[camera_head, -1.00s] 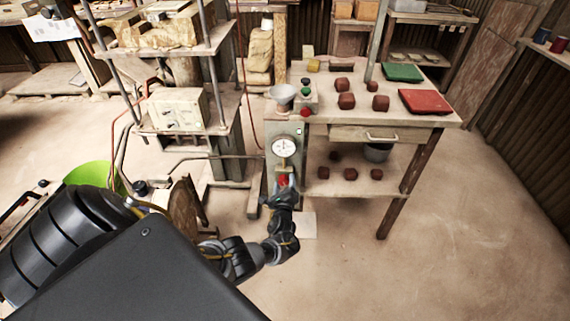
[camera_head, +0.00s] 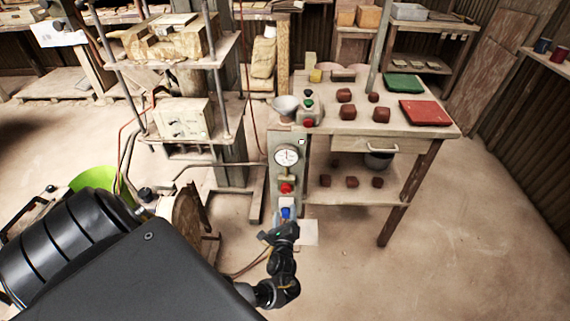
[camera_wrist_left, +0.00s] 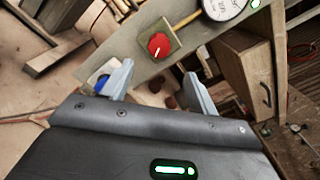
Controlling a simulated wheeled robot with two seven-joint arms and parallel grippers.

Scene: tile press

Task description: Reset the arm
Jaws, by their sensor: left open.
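My left gripper (camera_head: 280,232) is low in front of the narrow grey control panel (camera_head: 284,174) of the press. In the left wrist view its two fingers (camera_wrist_left: 157,88) stand apart with nothing between them. A red knob (camera_head: 286,188) sits on the panel above the gripper, and it also shows in the left wrist view (camera_wrist_left: 160,45). A blue knob (camera_head: 286,212) is lower on the panel, just above the gripper; the left finger partly hides it in the left wrist view (camera_wrist_left: 103,82). My right gripper is not in view.
A dial gauge (camera_head: 286,157) is above the red knob. To the right stands a wooden table (camera_head: 330,118) with several red-brown blocks, a green tile (camera_head: 404,82) and a red tile (camera_head: 425,113). A bright green bucket (camera_head: 95,180) is at left. The floor at right is clear.

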